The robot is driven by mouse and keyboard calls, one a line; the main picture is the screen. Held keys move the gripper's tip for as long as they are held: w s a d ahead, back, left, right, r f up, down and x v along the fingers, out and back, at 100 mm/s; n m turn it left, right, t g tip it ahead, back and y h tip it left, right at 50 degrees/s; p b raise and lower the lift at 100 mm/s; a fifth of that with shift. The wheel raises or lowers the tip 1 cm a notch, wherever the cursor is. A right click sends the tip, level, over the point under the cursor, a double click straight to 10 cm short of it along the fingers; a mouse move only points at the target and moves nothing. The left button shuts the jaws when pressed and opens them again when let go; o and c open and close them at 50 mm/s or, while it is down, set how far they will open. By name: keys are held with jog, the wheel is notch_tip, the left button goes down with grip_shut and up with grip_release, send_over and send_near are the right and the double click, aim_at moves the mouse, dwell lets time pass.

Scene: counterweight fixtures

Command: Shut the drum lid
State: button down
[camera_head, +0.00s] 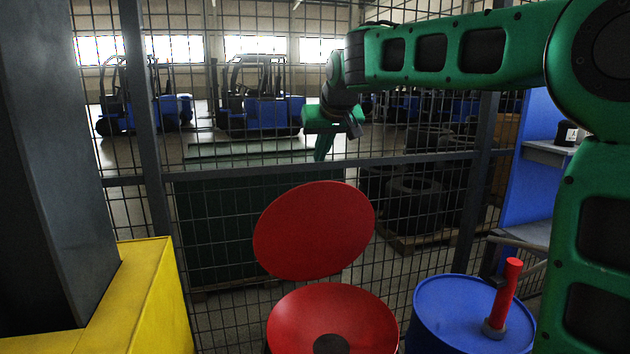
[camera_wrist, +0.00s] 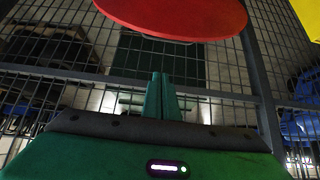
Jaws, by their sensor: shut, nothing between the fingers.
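The red drum lid (camera_head: 314,231) stands raised, tilted up behind the open red drum top (camera_head: 345,318), which is funnel-shaped with a dark hole in its middle. In the wrist view the lid (camera_wrist: 180,14) shows at the top, beyond my fingertips and apart from them. My gripper (camera_head: 321,152) is above the lid, near its upper edge, with its green fingers pointing down. The fingers also show in the wrist view (camera_wrist: 161,80), shut together with nothing between them. The lower part of the drum is out of view.
A wire mesh fence (camera_head: 230,180) stands close behind the lid. A blue drum (camera_head: 440,310) with an upright red handle (camera_head: 508,285) stands to the right. A yellow block (camera_head: 150,300) around a grey post is at the left. Blue shelving (camera_head: 527,190) is at the right.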

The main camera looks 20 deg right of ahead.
jog(key=shift+w+f, duration=0.5)
jog(key=shift+f, duration=1)
jog(key=shift+w+f, duration=0.45)
jog(key=shift+f, duration=1)
jog(key=shift+w+f, duration=0.5)
jog(key=shift+f, duration=1)
